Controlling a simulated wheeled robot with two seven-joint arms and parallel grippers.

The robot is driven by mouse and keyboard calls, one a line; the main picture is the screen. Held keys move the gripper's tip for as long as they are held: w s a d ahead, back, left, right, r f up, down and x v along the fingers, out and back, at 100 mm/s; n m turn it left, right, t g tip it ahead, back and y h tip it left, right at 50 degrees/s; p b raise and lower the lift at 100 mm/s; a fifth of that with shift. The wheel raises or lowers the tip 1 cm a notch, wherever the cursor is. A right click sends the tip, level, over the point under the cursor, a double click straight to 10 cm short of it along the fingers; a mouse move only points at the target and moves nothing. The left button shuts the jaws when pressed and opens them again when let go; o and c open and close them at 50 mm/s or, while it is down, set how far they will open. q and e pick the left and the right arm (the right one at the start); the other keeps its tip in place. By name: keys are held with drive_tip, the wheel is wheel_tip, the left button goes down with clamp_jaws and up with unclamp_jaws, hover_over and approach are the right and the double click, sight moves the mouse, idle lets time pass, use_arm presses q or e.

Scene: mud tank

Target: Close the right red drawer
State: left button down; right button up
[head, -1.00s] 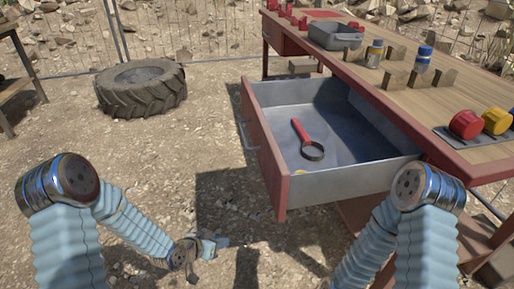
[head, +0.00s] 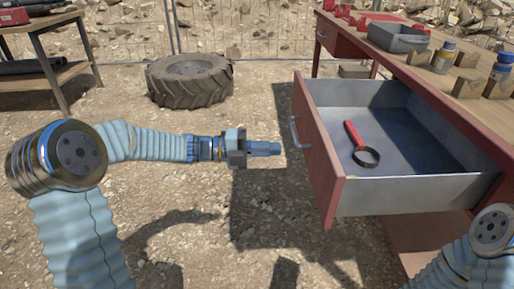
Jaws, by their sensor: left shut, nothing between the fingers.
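The right red drawer (head: 322,160) is pulled out from the workbench (head: 480,115), with its red front facing left and a grey metal inside. A metal handle (head: 296,133) is on its front. A magnifying glass with a red grip (head: 354,134) lies in the drawer. My left gripper (head: 280,148) is shut and empty, pointing right, just left of the drawer front. In the picture its tip is close to the handle; I cannot tell whether they touch. My right arm shows at the lower right, but its gripper is not in view.
Another red drawer (head: 340,38) sits further back on the bench and looks shut. A grey bin (head: 398,38) and bottles stand on the bench top. A tyre (head: 189,80) lies on the ground at the back. A table (head: 55,70) stands at the left.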

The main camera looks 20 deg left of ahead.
sight(313, 149)
use_arm(q)
drive_tip(key=x, duration=0.8)
use_arm(e)
drive_tip(key=shift+a+r, duration=0.1)
drive_tip(key=shift+r, duration=0.1)
use_arm(q)
drive_tip(key=shift+d, duration=0.1)
